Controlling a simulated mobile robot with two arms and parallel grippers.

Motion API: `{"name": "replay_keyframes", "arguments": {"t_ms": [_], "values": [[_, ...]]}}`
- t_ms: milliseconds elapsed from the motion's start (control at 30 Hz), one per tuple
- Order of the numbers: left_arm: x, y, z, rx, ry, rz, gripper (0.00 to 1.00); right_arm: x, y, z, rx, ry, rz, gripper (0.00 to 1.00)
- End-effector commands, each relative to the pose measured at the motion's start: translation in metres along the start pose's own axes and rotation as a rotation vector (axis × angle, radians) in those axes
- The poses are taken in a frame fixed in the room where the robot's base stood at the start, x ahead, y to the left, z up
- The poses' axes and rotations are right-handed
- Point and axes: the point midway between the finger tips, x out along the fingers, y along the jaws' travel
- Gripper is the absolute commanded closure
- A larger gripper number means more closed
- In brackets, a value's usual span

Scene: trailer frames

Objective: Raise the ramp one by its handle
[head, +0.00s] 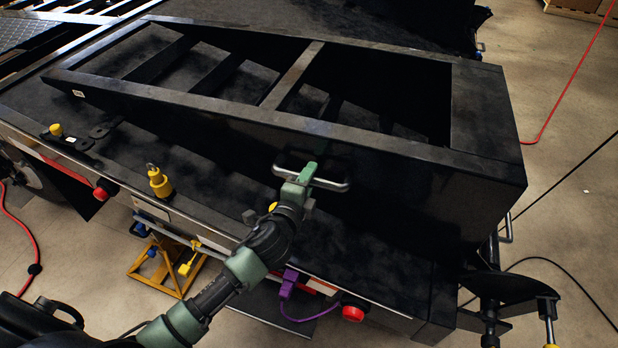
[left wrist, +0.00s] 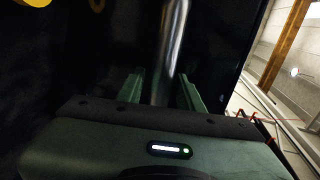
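The ramp (head: 290,122) is a long black metal frame with open bays and a tall solid side, lying on the dark trailer deck. Its handle (head: 336,185) is a silver bar on the near side. My left gripper (head: 306,176), green, is at this handle. In the left wrist view, the handle bar (left wrist: 170,45) runs between the two green fingers (left wrist: 162,92). Whether both fingers press on the bar is not clear. My right gripper does not show.
Yellow fittings (head: 159,183) stand on the deck left of my arm. A purple connector (head: 288,284) and red lights (head: 352,312) sit along the near trailer edge. A yellow stand (head: 150,268) is below. A red cable (head: 571,85) and black cables cross the floor at right.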

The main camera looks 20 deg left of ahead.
Motion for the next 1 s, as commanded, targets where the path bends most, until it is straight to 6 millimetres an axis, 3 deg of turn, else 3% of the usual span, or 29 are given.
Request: {"name": "replay_keyframes", "arguments": {"t_ms": [33,100,1000], "values": [[-0.0001,0.0000,0.0000,0.000,0.000,0.000,0.80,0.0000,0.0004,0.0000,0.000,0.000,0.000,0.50],[-0.0002,0.0001,0.0001,0.000,0.000,0.000,1.00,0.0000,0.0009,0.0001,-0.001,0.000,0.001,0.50],[-0.0004,0.0011,0.0002,0.000,-0.001,0.002,1.00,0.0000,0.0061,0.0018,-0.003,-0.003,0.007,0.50]]}}
